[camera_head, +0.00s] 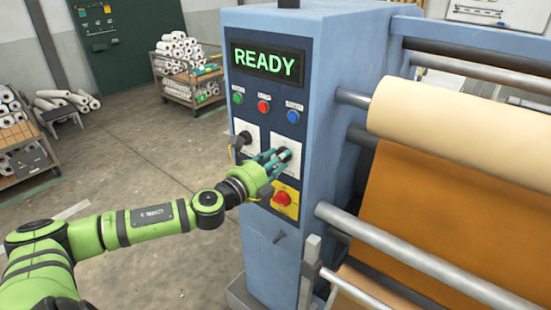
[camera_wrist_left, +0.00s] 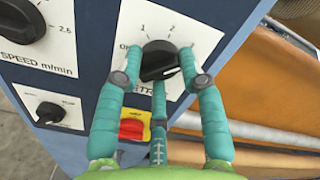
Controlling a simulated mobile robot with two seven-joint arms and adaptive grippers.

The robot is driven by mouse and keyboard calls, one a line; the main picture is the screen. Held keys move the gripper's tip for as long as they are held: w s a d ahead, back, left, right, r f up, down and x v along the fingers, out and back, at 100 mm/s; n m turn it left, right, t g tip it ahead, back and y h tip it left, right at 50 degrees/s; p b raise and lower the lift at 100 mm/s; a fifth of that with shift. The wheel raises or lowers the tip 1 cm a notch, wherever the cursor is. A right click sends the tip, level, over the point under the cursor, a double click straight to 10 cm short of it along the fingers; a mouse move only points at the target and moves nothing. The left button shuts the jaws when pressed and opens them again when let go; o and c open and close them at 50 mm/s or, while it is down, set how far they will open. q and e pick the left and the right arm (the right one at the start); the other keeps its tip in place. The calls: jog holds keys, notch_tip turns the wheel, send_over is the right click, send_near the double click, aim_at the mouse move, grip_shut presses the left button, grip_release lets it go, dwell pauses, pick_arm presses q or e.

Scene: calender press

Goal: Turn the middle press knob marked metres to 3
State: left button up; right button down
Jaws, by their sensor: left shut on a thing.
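A black knob (camera_wrist_left: 160,60) sits on a white dial plate (camera_wrist_left: 205,40) on the press front. Marks 1 and 2 show above it in the left wrist view; the label below is mostly hidden by my fingers. My left gripper (camera_wrist_left: 158,72) is shut on this knob, with teal fingers at its left and right sides and a third finger below. In the head view, my left gripper (camera_head: 276,160) reaches the same knob (camera_head: 285,154) from the left. I cannot tell exactly where the knob points. My right gripper is not in view.
A speed knob (camera_wrist_left: 20,22) and a smaller knob (camera_wrist_left: 50,111) lie to the left. A red button on yellow (camera_wrist_left: 131,127) is below. The display (camera_head: 267,63) reads READY above several coloured buttons.

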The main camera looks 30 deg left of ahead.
pick_arm(q)
jog(key=shift+s+d+f+m, duration=0.1)
jog(key=shift+d+f+m, duration=0.15)
jog(key=shift+f+m, duration=0.15)
jog(key=o, duration=1.2)
jog(key=shift+c, duration=0.2)
jog(key=shift+r, duration=0.15)
jog(key=s, duration=1.1)
jog(key=shift+s+a, duration=0.4)
jog(key=shift+a, duration=0.05)
